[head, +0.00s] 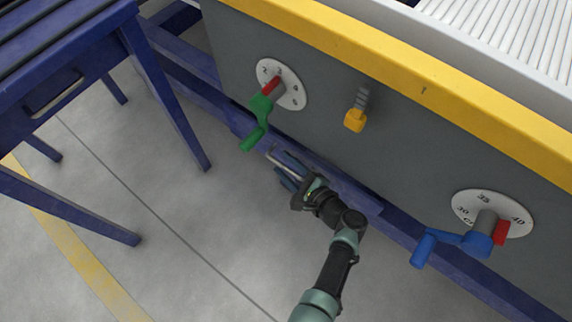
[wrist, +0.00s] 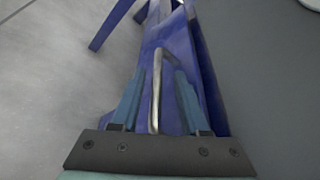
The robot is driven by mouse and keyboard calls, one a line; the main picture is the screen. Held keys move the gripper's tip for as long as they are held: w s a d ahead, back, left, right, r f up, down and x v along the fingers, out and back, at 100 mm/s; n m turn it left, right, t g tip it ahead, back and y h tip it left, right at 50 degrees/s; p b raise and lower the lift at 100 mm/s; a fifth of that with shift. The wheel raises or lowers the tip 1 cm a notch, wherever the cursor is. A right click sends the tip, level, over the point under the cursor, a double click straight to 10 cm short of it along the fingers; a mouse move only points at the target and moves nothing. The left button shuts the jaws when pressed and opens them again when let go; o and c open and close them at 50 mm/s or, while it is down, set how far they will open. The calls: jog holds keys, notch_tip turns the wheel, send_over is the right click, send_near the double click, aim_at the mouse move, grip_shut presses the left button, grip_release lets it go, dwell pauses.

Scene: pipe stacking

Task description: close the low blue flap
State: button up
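The low blue flap (head: 350,192) lies along the foot of the grey machine side, sticking out from it like a shelf. A bent metal handle (wrist: 156,88) rises from the blue surface in the wrist view, and part of it shows by my fingers in the head view. My gripper (head: 283,169) is at the flap's outer edge, below the green crank. In the wrist view its two blue fingers (wrist: 160,98) are spread, with the long bar of the handle between them. I see a gap beside that bar; contact with the right finger is unclear.
A green crank (head: 262,110) hangs just above my gripper. A yellow-tipped lever (head: 356,117) and a blue crank (head: 470,242) stick out farther right. A blue table frame (head: 165,95) stands at the left. The grey floor (head: 190,240) between is clear.

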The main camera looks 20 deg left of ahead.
jog(key=p+v, duration=0.4)
jog(key=v, duration=0.9)
jog(key=shift+p, duration=0.4)
